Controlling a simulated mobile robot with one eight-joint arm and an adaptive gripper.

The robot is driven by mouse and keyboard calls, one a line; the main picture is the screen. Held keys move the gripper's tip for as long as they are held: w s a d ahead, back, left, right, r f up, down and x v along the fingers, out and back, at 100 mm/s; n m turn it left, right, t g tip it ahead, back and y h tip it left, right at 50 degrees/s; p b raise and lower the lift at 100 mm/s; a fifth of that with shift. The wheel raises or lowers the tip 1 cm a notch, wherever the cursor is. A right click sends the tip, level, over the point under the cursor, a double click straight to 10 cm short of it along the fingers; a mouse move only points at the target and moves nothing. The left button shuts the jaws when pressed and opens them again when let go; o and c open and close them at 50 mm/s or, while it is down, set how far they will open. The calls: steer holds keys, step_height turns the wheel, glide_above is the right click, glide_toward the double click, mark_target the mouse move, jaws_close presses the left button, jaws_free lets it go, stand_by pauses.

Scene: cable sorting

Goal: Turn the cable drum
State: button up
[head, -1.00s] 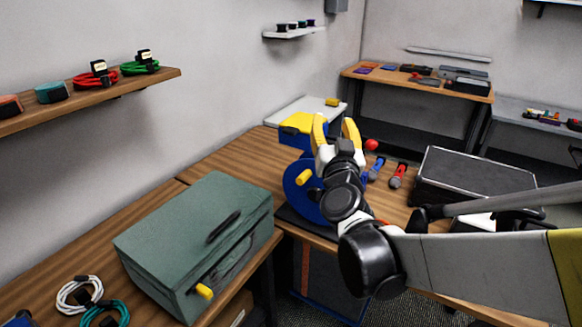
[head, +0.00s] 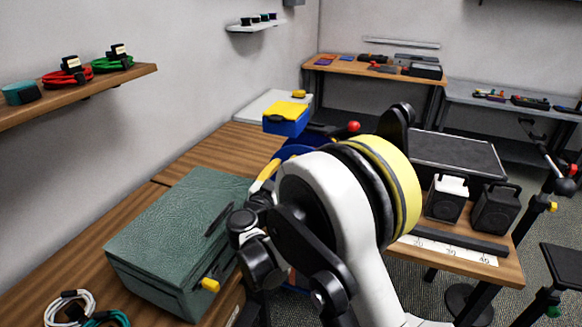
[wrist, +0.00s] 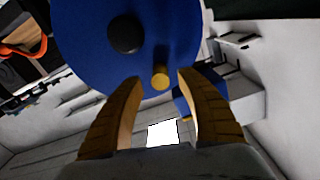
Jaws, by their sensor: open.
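The blue cable drum (wrist: 190,30) fills the top of the wrist view, with a dark round hub (wrist: 124,34) and a yellow crank knob (wrist: 161,76) on its face. In the head view only the drum's upper edge (head: 296,151) shows; my arm hides the rest. My gripper (wrist: 157,80) is open, its yellow fingers on either side of the knob in the wrist view, with gaps at both sides. I cannot tell whether the knob is within the fingers' depth. In the head view one yellow finger (head: 266,173) shows in front of the drum.
A green case (head: 170,235) with a yellow knob stands left of my arm. A blue box with a yellow lid (head: 287,118) is behind the drum. A dark case (head: 458,152) and two small black-and-white units stand at the right. A shelf (head: 90,90) with cables is on the left wall.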

steer(key=shift+b+x, duration=0.35)
steer(key=shift+x, duration=1.55)
jaws_close()
